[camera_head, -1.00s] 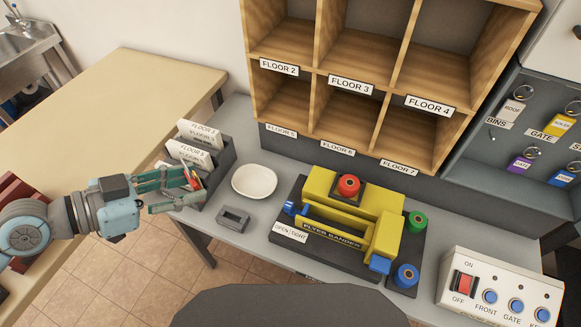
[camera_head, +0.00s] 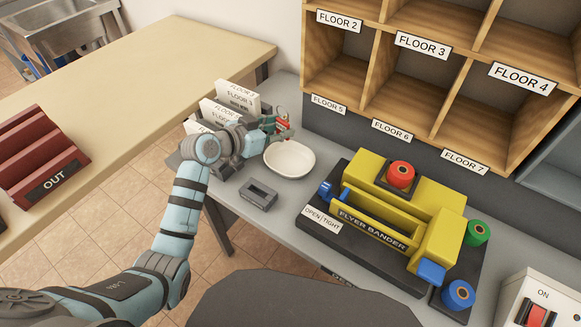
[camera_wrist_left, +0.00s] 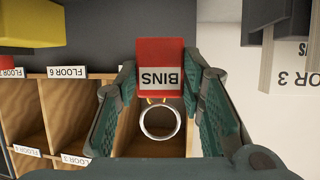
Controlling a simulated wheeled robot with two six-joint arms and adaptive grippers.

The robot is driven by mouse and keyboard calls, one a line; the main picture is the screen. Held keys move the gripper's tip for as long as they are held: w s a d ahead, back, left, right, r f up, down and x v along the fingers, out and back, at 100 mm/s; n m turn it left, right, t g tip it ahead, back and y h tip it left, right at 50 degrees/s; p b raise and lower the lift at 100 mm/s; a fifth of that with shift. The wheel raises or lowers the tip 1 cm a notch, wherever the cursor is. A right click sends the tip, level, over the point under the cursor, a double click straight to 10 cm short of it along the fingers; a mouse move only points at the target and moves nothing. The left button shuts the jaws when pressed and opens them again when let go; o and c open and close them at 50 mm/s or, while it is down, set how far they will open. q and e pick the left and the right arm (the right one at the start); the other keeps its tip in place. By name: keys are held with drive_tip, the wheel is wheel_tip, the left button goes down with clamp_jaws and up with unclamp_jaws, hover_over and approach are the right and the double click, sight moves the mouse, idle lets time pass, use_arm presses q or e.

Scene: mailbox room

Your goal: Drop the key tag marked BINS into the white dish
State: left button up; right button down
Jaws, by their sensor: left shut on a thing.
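The red key tag (camera_wrist_left: 160,52) has a pale label reading BINS, upside down in the left wrist view, and a metal ring (camera_wrist_left: 160,121). My left gripper (camera_head: 284,127) is shut on this tag, which shows as a small red patch in the head view (camera_head: 282,125). The white dish (camera_head: 290,160) stands on the grey table. It looks empty. In the head view the gripper and tag are by the dish's upper left rim; their height above it is hard to tell. My right gripper is not in view.
A grey holder with FLOOR cards (camera_head: 238,97) stands behind my left gripper. A small grey block (camera_head: 259,194) lies in front of the dish. The yellow FLYER BANDER (camera_head: 400,205) is to the right. Wooden FLOOR cubbies (camera_head: 400,90) rise behind.

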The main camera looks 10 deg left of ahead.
use_arm(q)
wheel_tip(320, 180, down, 6)
drive_tip(key=b, duration=0.5)
drive_tip(key=shift+r, duration=0.15)
drive_tip(key=shift+a+r, duration=0.1)
drive_tip(key=o, duration=1)
drive_tip(key=v, duration=1.2)
